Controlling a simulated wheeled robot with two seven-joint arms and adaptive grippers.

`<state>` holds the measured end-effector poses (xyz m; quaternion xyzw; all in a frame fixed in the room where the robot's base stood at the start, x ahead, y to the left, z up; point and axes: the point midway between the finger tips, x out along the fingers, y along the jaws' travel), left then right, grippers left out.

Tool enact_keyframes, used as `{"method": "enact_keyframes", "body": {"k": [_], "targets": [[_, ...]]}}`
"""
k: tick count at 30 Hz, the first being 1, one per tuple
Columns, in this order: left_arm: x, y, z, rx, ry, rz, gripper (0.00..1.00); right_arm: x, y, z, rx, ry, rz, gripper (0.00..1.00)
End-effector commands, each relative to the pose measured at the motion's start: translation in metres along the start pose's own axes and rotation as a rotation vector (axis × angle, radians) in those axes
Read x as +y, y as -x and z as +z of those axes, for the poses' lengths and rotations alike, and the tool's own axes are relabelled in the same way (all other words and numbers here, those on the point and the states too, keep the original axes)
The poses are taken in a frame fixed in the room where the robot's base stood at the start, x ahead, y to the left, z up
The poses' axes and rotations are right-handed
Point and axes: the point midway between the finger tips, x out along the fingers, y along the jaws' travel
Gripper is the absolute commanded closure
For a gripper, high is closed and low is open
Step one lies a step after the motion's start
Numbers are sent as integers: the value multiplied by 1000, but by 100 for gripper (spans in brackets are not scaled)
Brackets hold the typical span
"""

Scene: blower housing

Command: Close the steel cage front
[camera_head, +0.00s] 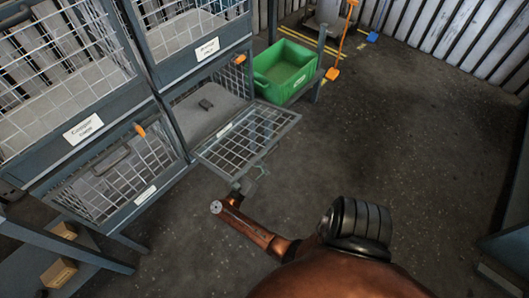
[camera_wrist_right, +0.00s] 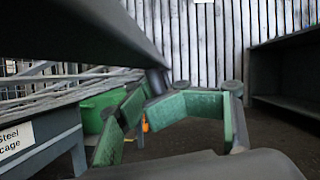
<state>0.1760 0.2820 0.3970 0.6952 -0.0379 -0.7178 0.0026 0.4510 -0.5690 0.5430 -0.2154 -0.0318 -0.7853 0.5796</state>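The steel cage front (camera_head: 262,139) is a wire-mesh panel in a grey frame. It is lowered, lying roughly level in front of its open compartment (camera_head: 199,122). Its mesh shows edge-on at the left of the right wrist view (camera_wrist_right: 70,88), above a "Steel cage" label (camera_wrist_right: 15,139). My right gripper (camera_head: 254,180) is just off the panel's near outer corner; I cannot tell whether it touches. Its greenish fingers (camera_wrist_right: 178,128) stand apart with nothing seen between them. My left gripper is not in view.
Neighbouring mesh cages have closed fronts, including the lower left one (camera_head: 115,172). A green crate (camera_head: 284,71) stands behind the lowered panel. The floor (camera_head: 400,130) to the right is clear.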

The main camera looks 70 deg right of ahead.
Motion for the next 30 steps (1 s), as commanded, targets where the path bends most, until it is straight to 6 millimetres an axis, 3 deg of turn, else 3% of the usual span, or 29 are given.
{"method": "enact_keyframes", "body": {"k": [24,30], "targets": [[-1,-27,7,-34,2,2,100,3,55,0,-1,-2,1,73],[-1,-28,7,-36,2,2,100,2,59,1,-2,-3,-1,73]]}}
